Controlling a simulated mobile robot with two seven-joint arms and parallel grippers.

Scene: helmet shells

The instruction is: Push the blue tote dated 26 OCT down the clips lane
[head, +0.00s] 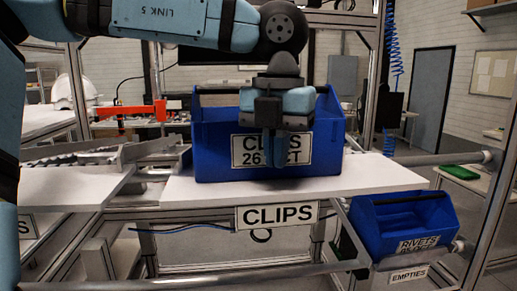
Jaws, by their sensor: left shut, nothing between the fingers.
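The blue tote (215,145) stands upright on a white shelf (200,188). Its front label reads CLIPS and 26 OCT, partly covered by my gripper. My left gripper (274,163) points down in front of the tote's front wall, shut and empty, with its fingers over the label. Whether the fingers touch the wall I cannot tell. A CLIPS sign (277,216) is on the shelf's front edge below the tote. The lane behind the tote is mostly hidden by it. My right gripper is not in view.
A second blue tote (392,225), labelled RIVETS, sits lower right above an EMPTIES sign (409,275). Metal frame posts (374,75) stand around the shelf. Left of the tote is a conveyor-like metal track (95,157). The shelf right of the tote (385,172) is bare.

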